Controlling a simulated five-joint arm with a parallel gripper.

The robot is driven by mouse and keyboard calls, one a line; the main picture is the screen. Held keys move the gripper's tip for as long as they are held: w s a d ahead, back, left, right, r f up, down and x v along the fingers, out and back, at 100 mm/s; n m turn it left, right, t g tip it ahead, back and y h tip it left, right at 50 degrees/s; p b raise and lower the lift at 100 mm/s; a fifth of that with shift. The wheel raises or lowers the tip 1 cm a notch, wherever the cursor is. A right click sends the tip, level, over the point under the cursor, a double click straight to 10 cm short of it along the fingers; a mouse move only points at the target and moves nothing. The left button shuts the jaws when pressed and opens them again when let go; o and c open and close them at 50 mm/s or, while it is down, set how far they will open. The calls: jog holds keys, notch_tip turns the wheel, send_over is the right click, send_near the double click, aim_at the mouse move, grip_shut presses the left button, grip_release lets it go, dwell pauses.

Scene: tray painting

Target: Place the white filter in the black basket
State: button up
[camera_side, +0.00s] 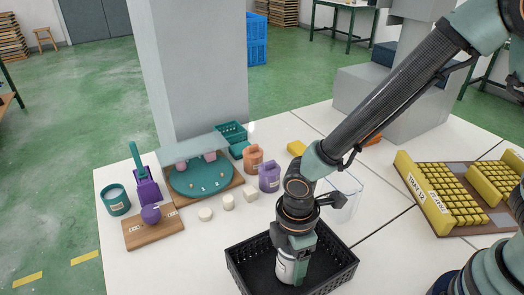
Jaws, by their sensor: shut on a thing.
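The black basket (338,249) stands at the front middle of the white table, open at the top. My gripper (292,256) points down over the basket and is shut on the white filter (286,271), a short white cylinder with some markings on its side. The filter is upright and appears within the basket's walls, in front of its back wall. Whether it touches the basket floor cannot be told. My gripper covers the filter's upper part.
A teal round tray (182,184) on a wooden board stands left, with several small white blocks near it. Orange and purple containers (269,177) stand behind the basket. A clear container (345,195) stands close behind my gripper. A rack of yellow pieces (432,208) lies right.

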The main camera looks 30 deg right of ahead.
jog(key=shift+f, duration=0.25)
jog(key=shift+f, duration=0.1)
jog(key=o, duration=1.5)
